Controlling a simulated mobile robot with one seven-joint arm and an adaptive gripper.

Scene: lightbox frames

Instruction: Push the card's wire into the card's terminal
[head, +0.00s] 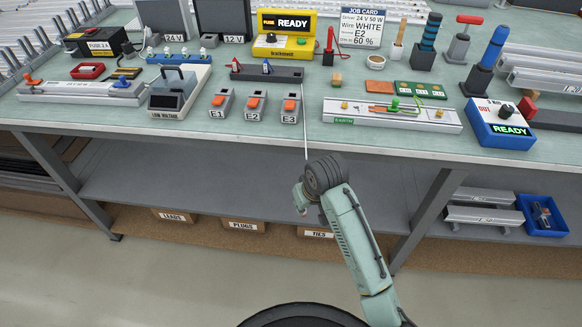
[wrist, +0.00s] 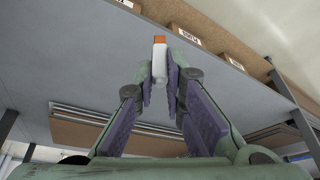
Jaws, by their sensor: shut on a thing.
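The job card (head: 361,27) reads wire WHITE, E2, 60 %. The terminal E2 (head: 255,106), grey with an orange top, stands near the bench front between E1 (head: 220,103) and E3 (head: 289,106). My gripper (head: 302,197) is out in front of the bench edge, lower than the bench top and clear of the terminals. In the wrist view my gripper (wrist: 161,85) is shut on a white piece with an orange tip (wrist: 160,58), which looks like the white wire's end. The white wire (head: 305,128) runs from near a dark rack down toward my gripper.
The dark rack (head: 270,74) behind the terminals holds red and blue wire ends. The low-voltage box (head: 172,92) stands left of E1. An earth-marked rail (head: 440,119) lies right of E3.

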